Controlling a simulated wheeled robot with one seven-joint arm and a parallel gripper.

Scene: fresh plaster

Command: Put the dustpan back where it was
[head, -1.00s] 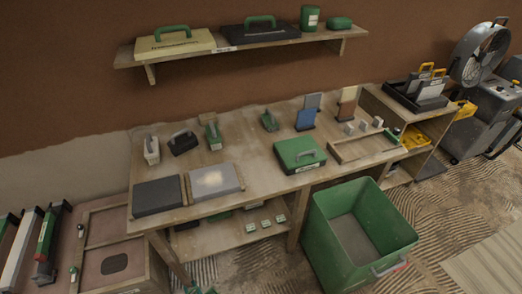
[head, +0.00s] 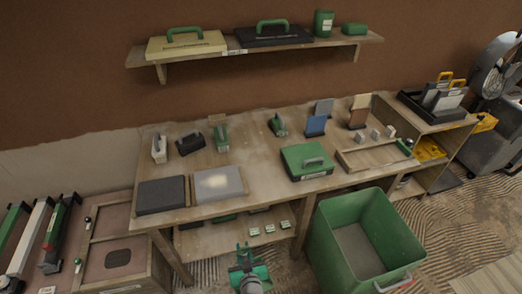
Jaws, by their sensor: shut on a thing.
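My gripper (head: 245,255) is low in the bottom middle of the head view, in front of the workbench and left of the large green bin. It is shut on a green thing, which I take to be the dustpan (head: 260,272). My wrist covers part of it, so its full shape and the exact grip are hidden. It is held in front of the bench's lower shelf, apart from the bin as far as I can tell.
The workbench (head: 250,180) carries green-handled tools, grey slabs and a green case (head: 306,160). The large green bin (head: 325,235) stands at the right front. A wooden cabinet (head: 160,272) is at the left. A wall shelf (head: 205,55) holds cases and a green canister.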

